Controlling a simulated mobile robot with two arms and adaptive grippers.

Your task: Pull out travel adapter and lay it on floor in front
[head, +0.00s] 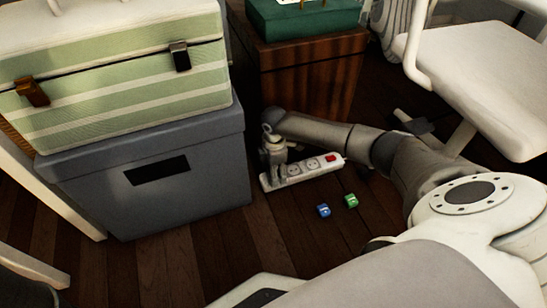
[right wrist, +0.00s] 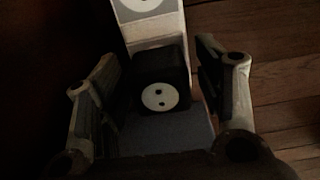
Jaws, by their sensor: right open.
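A white power strip (head: 315,170) with round sockets and a red switch lies on the dark wooden floor. My right gripper (head: 274,168) reaches down over the strip's left end. In the right wrist view its two fingers (right wrist: 160,98) are open, one on each side of a black block with a white round two-hole face, which looks like the travel adapter (right wrist: 172,72). The white strip (right wrist: 155,25) continues behind the block. The gripper hides the adapter in the head view. I cannot tell whether the fingers touch it. My left gripper is not in view.
A grey storage box (head: 205,185) with a green striped case (head: 120,90) on top stands close left of the gripper. A wooden cabinet (head: 310,80) is behind. A blue cube (head: 323,210) and a green cube (head: 351,200) lie in front. A white chair (head: 480,85) stands right.

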